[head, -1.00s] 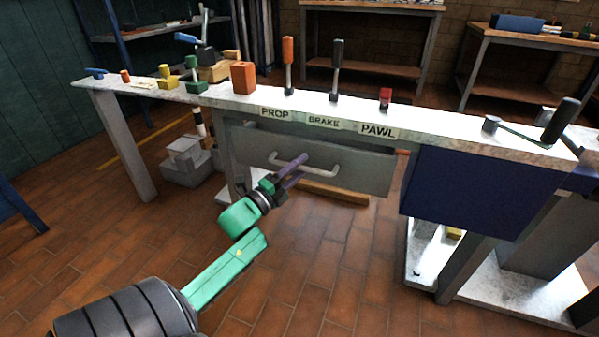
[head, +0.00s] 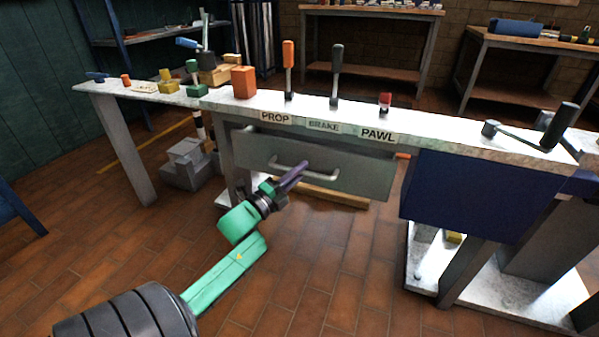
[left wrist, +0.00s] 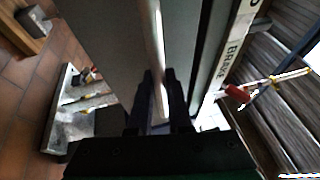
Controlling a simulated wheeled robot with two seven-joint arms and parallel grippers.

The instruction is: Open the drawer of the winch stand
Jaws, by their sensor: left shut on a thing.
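The winch stand (head: 440,128) has a white top with PROP, BRAKE and PAWL labels on its front edge. Its grey drawer (head: 360,178) is under the labels and stands slightly out, with a narrow dark gap behind its front. The drawer's pale bar handle (head: 322,175) runs across the front. My left gripper (head: 295,174) is shut on the handle, left of its middle. In the left wrist view the dark fingers (left wrist: 161,92) close around the bright handle bar (left wrist: 158,45), and the drawer front (left wrist: 185,40) is beside it. My right gripper is out of view.
An orange block (head: 243,82), an orange lever (head: 288,68), a dark lever (head: 336,72) and a red-topped switch (head: 385,101) are on the top. A blue panel (head: 480,195) is right of the drawer. The tiled floor (head: 330,260) in front is clear.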

